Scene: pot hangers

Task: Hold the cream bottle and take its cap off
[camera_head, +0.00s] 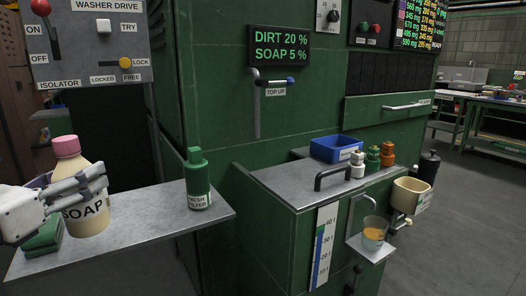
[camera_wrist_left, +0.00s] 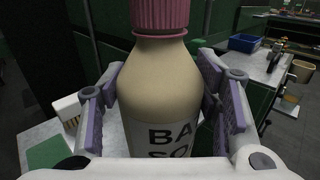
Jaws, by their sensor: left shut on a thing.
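The cream bottle (camera_head: 91,212) with a pink cap (camera_head: 66,146) stands upright on the grey shelf at the left. Its label reads SOAP in the head view. My left gripper (camera_head: 88,188) comes in from the left and is shut on the bottle's body. In the left wrist view the bottle (camera_wrist_left: 162,85) stands between my two finger pads, and the ribbed pink cap (camera_wrist_left: 160,15) sits on its neck above the fingers. The top of the cap is cut off there. My right gripper is not in view.
A green fresh-filter bottle (camera_head: 197,180) stands on the same shelf (camera_head: 150,222), right of the cream bottle. A green block (camera_head: 45,238) lies by my left gripper. A blue bin (camera_head: 336,149) and small bottles stand on the counter at right. The shelf between the bottles is clear.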

